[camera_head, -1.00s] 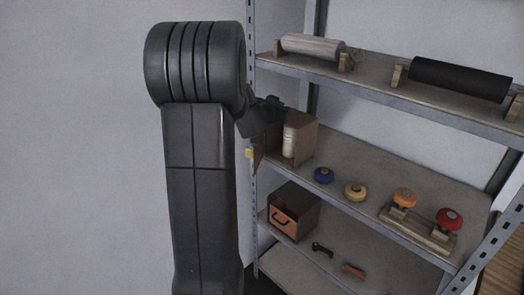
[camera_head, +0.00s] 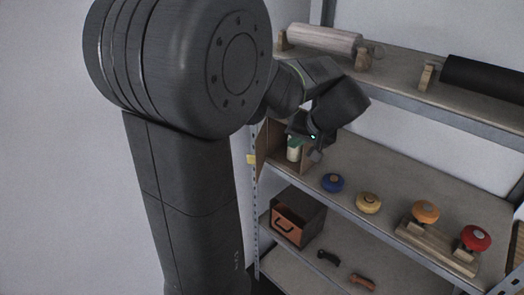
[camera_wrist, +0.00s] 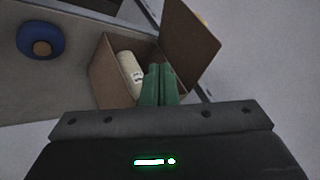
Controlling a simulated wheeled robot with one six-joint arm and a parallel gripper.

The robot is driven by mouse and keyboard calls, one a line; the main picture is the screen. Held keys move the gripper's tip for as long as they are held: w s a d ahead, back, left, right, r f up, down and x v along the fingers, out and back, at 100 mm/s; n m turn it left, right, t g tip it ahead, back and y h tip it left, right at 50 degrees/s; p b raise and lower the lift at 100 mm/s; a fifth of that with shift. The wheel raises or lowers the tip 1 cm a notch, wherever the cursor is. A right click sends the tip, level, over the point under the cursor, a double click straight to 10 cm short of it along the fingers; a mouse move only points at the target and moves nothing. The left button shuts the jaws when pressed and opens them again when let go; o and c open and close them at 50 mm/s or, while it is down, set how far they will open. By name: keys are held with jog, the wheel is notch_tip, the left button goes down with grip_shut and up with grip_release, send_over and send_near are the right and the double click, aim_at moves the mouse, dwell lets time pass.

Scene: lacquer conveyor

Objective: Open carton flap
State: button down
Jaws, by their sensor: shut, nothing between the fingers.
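The carton (camera_head: 274,133) is a brown box on the middle shelf, at its left end. Its flap (camera_head: 261,152) stands swung out at the left side, and the front is open. In the wrist view the flap (camera_wrist: 189,44) angles away from the carton (camera_wrist: 104,72) at upper right. A cream cylinder (camera_wrist: 130,74) with a small label stands inside. My gripper (camera_wrist: 158,70) has its green fingers together and empty, in front of the carton's opening beside the cylinder. In the head view my gripper (camera_head: 296,141) partly hides the carton; whether it touches anything cannot be told.
Blue (camera_head: 333,182), yellow (camera_head: 368,203), orange (camera_head: 425,211) and red (camera_head: 475,238) round pieces stand to the right on the same shelf. A roller (camera_head: 322,39) lies on the shelf above. A drawer box (camera_head: 297,216) is below. A rack post (camera_head: 256,200) stands at left.

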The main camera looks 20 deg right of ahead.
jog(key=s, duration=0.1)
jog(key=p, duration=0.1)
send_near(259, 162)
notch_tip(259, 162, down, 2)
jog(key=d, duration=0.3)
jog(key=shift+y, duration=0.3)
jog(key=w+a+p, duration=0.1)
jog(key=w+a+f+p, duration=0.1)
jog(key=a, duration=0.1)
jog(key=shift+w+a+f, duration=0.1)
jog(key=shift+w, duration=0.3)
jog(key=shift+a, duration=0.1)
